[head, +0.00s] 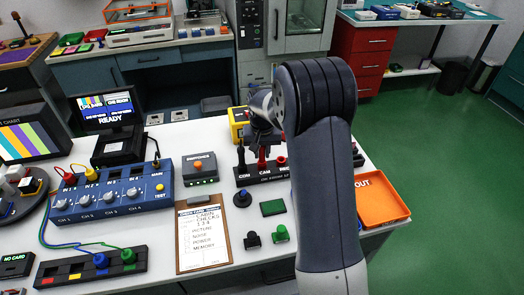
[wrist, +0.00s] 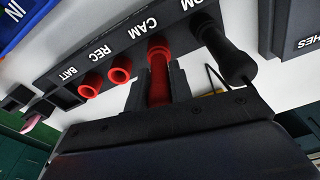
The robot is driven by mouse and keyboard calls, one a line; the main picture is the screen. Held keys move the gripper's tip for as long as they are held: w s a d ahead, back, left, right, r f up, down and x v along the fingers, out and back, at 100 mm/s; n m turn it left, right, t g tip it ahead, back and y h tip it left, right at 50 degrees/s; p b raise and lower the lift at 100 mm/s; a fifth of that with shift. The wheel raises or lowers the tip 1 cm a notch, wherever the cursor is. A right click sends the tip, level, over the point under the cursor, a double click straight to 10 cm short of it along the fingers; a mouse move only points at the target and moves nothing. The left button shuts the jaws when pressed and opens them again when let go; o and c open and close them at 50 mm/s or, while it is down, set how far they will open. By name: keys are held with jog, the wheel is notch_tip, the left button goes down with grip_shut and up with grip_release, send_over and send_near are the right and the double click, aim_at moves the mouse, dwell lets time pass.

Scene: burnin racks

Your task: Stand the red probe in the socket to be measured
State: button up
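The dark socket strip (head: 262,177) lies on the white bench, labelled COM, CAM and more in the head view. The wrist view shows the strip (wrist: 88,62) with CAM, REC and BATT labels. The red probe (wrist: 159,70) is upright at the CAM socket; whether it is fully seated is hidden. It also shows in the head view (head: 262,160). My gripper (wrist: 160,88) has a finger against each side of the red probe and appears shut on it. The black probe (wrist: 225,55) stands at COM. The red-rimmed REC (wrist: 119,71) and BATT (wrist: 91,85) sockets are empty.
A blue input box (head: 118,190) and a clipboard (head: 203,240) lie left of the strip. A black box with an orange button (head: 199,168) is close by. The orange OUT tray (head: 382,200) is at the right. A yellow device (head: 238,122) stands behind the strip.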

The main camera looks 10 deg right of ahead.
jog(key=o, duration=0.6)
jog(key=shift+c, duration=0.2)
jog(key=shift+r, duration=0.15)
notch_tip(320, 180, up, 10)
jog(key=s, duration=0.1)
jog(key=shift+s+r+b, duration=0.15)
jog(key=shift+r+b, duration=0.1)
jog(key=shift+b, duration=0.15)
jog(key=shift+a+f, duration=0.1)
jog(key=f, duration=0.3)
jog(key=w+f, duration=0.1)
jog(key=f, duration=0.3)
jog(key=f+p, duration=0.1)
jog(key=f, duration=0.2)
jog(key=shift+w+f, duration=0.15)
jog(key=shift+f, duration=0.15)
jog(key=shift+r, duration=0.3)
